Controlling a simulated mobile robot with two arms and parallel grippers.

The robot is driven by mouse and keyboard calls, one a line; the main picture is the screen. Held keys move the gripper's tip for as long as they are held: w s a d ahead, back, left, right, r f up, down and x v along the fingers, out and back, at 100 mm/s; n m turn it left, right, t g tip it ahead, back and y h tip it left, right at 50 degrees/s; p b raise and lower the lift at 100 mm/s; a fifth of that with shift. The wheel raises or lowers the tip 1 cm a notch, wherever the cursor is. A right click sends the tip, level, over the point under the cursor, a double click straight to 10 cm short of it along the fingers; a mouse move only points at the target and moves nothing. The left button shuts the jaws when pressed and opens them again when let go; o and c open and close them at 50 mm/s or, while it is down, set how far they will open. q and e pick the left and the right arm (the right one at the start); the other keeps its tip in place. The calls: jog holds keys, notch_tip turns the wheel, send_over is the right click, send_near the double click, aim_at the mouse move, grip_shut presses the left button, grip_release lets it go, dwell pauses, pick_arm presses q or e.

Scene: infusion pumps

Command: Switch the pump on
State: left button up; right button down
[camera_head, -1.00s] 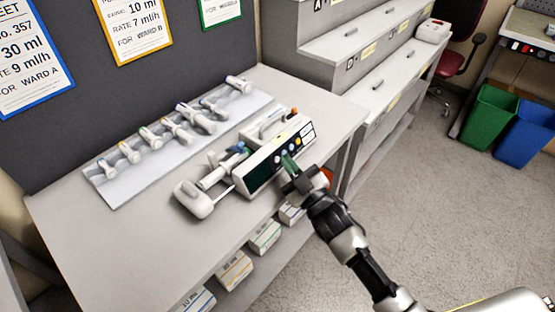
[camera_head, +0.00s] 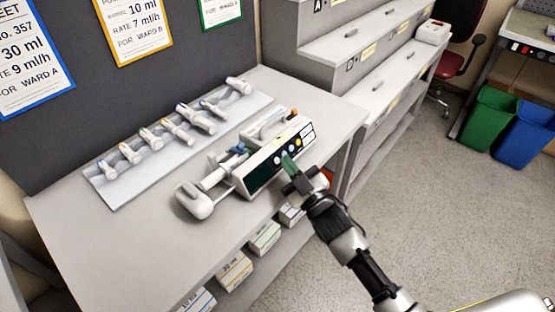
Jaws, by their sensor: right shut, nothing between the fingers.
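The pump (camera_head: 262,165) stands on the grey table, a white body with a dark screen, coloured round buttons on its front and an orange part on top at its right end. A syringe (camera_head: 214,174) lies along its left side, by a white rounded end block (camera_head: 193,200). My right gripper (camera_head: 288,160) is shut and empty, its greenish fingertips at the button panel on the pump's front. I cannot tell whether the tips touch a button, since the fingers hide part of the panel. The screen looks dark. My left gripper is out of view.
A pale tray (camera_head: 112,196) with several syringes lies behind the pump. Small boxes (camera_head: 264,237) stand on the shelf below the table. Stepped grey drawers (camera_head: 345,50) stand at the right. The table's front left is clear.

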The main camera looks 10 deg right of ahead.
jog(key=shift+w+a+f, duration=0.1)
dwell(0.7)
jog(key=shift+w+a+f, duration=0.1)
jog(key=shift+w+a, duration=0.05)
jog(key=shift+w, duration=0.1)
jog(key=shift+w+a+f+b, duration=0.1)
jog(key=shift+w+a+b, duration=0.05)
jog(key=shift+b, duration=0.15)
dwell(0.5)
jog(key=shift+a+f, duration=0.1)
jog(key=shift+f, duration=0.1)
dwell(0.8)
jog(key=shift+s+d+p, duration=0.2)
jog(key=shift+s+p, duration=0.05)
jog(key=shift+p, duration=0.1)
jog(key=shift+s+d+r, duration=0.1)
jog(key=shift+r, duration=0.05)
